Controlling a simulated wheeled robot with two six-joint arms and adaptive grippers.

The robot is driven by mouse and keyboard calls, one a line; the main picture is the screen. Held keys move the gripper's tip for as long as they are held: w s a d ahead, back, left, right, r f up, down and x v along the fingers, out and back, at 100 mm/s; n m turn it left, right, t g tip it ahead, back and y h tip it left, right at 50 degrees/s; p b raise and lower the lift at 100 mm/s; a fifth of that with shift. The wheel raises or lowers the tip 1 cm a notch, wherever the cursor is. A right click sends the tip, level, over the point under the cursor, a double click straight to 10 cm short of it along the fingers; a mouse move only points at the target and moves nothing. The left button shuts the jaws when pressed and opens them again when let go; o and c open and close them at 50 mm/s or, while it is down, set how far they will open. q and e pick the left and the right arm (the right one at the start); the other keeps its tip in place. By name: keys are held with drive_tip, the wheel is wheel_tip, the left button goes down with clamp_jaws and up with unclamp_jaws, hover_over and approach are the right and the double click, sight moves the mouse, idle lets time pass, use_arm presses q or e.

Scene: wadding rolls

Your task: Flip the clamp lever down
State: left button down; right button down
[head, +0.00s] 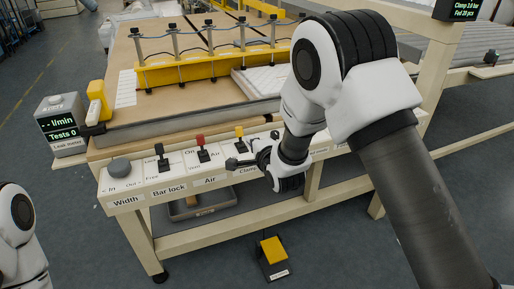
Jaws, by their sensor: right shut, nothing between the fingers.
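The clamp lever (240,133) has a yellow cap and stands on the white control panel (147,189) of the bench, above a label that starts "Clamp". It seems to point up. My right gripper (232,163) is shut and empty, just in front of and below the lever, low over the panel. I cannot tell whether it touches the lever. My right arm hides the panel to the right of it. My left arm shows only at the bottom left edge, and its gripper is out of view.
A red-capped air lever (201,142), a black bar lock lever (161,152) and a grey width knob (119,167) stand left of the clamp lever. A yellow bar (205,66) with posts spans the bench top. A yellow pedal (272,250) lies on the floor.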

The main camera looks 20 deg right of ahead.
drive_tip(key=v, duration=0.4)
drive_tip(key=shift+r, duration=0.25)
drive_tip(key=s+d+f+n+g+p, duration=0.25)
drive_tip(key=s+f+g+p, duration=0.4)
drive_tip(key=s+f, duration=1.4)
drive_tip(key=s+f+n+g, duration=0.3)
drive_tip(key=s+n+g, duration=0.1)
drive_tip(key=s+n, duration=0.3)
drive_tip(key=s+f+n+g, duration=0.2)
drive_tip(key=s+n+g, duration=0.2)
drive_tip(key=s+n, duration=0.3)
drive_tip(key=s+d, duration=0.1)
drive_tip(key=s, duration=0.3)
drive_tip(key=shift+s+f+n+h, duration=0.3)
drive_tip(key=shift+s+f+n, duration=0.05)
drive_tip(key=shift+s+f, duration=0.05)
